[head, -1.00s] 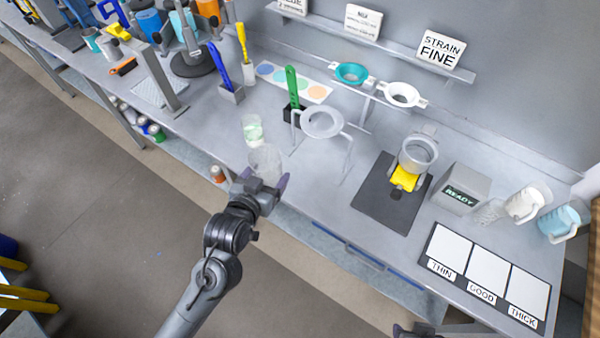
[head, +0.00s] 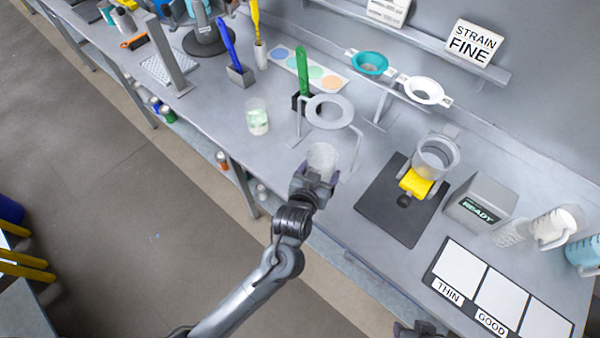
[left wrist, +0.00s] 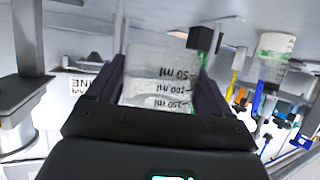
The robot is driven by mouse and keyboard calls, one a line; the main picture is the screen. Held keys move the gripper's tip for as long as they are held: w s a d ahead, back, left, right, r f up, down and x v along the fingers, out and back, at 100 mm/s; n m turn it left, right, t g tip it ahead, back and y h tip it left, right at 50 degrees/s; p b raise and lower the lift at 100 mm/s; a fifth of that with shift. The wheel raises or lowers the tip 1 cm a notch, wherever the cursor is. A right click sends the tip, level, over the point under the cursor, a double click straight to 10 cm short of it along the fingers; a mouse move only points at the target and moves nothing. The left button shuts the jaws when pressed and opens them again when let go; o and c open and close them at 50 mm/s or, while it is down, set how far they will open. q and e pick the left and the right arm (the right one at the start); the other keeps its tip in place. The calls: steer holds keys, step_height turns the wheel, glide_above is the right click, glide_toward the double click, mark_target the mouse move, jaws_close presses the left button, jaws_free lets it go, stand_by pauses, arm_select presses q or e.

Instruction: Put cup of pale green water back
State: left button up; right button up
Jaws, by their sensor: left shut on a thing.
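A clear cup of pale green water (head: 258,118) stands upright on the grey bench, left of the ring stand. It also shows at the upper right of the left wrist view (left wrist: 273,60). My left gripper (head: 316,178) is shut on a second clear cup (head: 322,157), near the bench's front edge below the ring stand. In the left wrist view this held cup (left wrist: 160,80) sits between the fingers, with ml marks on its wall. It looks colourless; its contents are unclear. A dark tip of my right gripper (head: 415,328) shows at the bottom edge; its jaws cannot be made out.
The ring stand (head: 329,112) is just behind the held cup. A green-handled tool in a black holder (head: 302,100) stands beside it. A dark mat (head: 385,205) with a yellow-based device (head: 418,182) lies right.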

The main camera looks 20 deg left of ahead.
arm_select(q)
steer(key=w+a+f, duration=0.1)
steer(key=a, duration=0.1)
steer(key=w+a+f, duration=0.1)
steer(key=a+f, duration=0.1)
steer(key=w+a+f, duration=0.1)
steer(key=a, duration=0.1)
steer(key=shift+w+a+f+b, duration=0.1)
steer(key=shift+a+f+b, duration=0.05)
steer(key=shift+a+b, duration=0.2)
steer(key=shift+f, duration=2.05)
steer(key=shift+f, duration=0.1)
steer(key=o, duration=1)
steer(key=shift+c, duration=0.2)
